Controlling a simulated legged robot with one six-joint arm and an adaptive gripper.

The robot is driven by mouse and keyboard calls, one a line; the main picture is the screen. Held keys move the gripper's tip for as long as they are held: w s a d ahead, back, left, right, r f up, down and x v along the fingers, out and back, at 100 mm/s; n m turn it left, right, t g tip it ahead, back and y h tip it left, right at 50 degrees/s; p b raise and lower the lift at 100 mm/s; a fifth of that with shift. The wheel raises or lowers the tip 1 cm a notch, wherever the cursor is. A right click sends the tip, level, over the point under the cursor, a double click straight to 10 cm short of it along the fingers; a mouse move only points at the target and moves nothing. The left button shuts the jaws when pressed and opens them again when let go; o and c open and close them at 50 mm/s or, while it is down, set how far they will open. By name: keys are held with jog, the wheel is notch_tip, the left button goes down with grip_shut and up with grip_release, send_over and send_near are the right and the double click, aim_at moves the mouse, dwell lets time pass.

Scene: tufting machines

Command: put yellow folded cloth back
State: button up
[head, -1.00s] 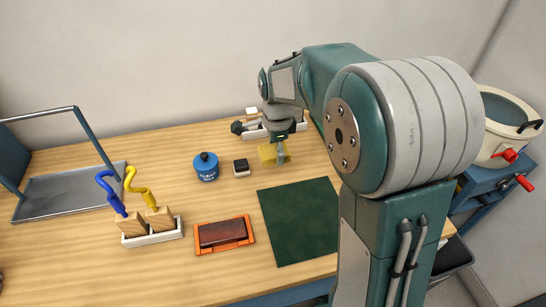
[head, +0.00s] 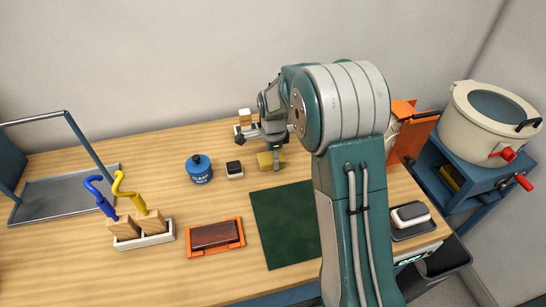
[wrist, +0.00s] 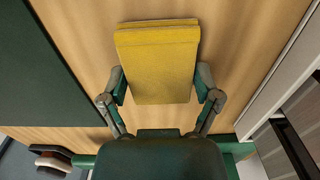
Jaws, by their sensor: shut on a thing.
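The yellow folded cloth (wrist: 157,62) fills the middle of the wrist view, between the two fingers of my gripper (wrist: 160,88). The fingers press on its left and right sides near its lower end. In the head view the cloth (head: 266,161) shows low over the wooden table, behind the green mat (head: 284,224). My gripper (head: 279,158) is shut on it there. I cannot tell whether the cloth touches the table or hangs just above it.
An orange tray (head: 215,238) and a white holder with brushes (head: 145,240) lie nearer. A black-topped item (head: 410,215) sits at the right. The table's left front is clear.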

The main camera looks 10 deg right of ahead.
aim_at(270, 158)
jog(key=shift+a, duration=0.15)
jog(key=o, duration=0.7)
jog(key=shift+a+f, duration=0.1)
jog(key=shift+a, duration=0.15)
jog(key=shift+o, duration=0.9)
jog(key=shift+a, duration=0.35)
jog(key=shift+d, duration=0.5)
jog(key=s+r+n+t, duration=0.1)
jog(key=s+r+n, duration=0.15)
jog(key=r, duration=0.65)
jog(key=s+r+n, duration=0.2)
jog(key=s+r, duration=0.2)
jog(key=r, duration=0.5)
jog(key=s+r+n+t, duration=0.2)
jog(key=s+n+t, duration=0.2)
jog(key=s+n, duration=0.9)
jog(key=s, duration=0.9)
jog(key=shift+s+a+r+t, duration=0.15)
jog(key=shift+s+a+t, duration=0.15)
jog(key=shift+s+a, duration=0.1)
jog(key=shift+w+n, duration=0.1)
jog(key=shift+n, duration=0.15)
